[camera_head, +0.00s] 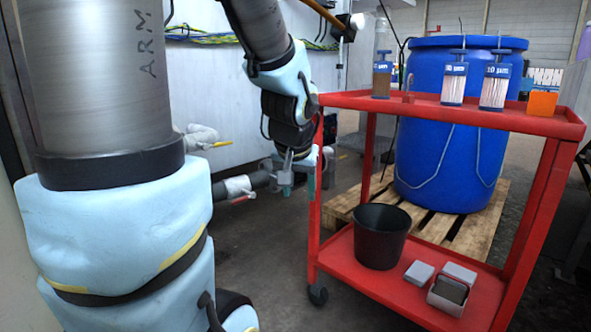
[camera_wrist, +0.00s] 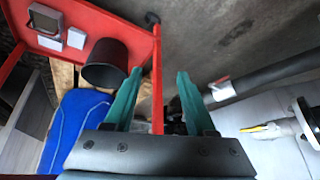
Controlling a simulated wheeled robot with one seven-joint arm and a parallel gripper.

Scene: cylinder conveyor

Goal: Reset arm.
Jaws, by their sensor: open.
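My gripper (camera_head: 290,178) hangs at the end of my arm, left of the red cart in the head view. In the wrist view my gripper (camera_wrist: 158,98) shows two teal fingers spread apart with nothing held between them. A red cart post (camera_wrist: 157,75) appears behind the gap between the fingers. I cannot tell how far it is from them.
The red cart (camera_head: 430,110) carries several cylinders, such as one labelled 10 µm (camera_head: 495,87), and an orange box (camera_head: 542,102). Its lower shelf holds a black bucket (camera_head: 380,238) and grey boxes (camera_head: 452,290). A blue barrel (camera_head: 445,160) stands behind. Pipes with valves (camera_head: 238,187) are close left.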

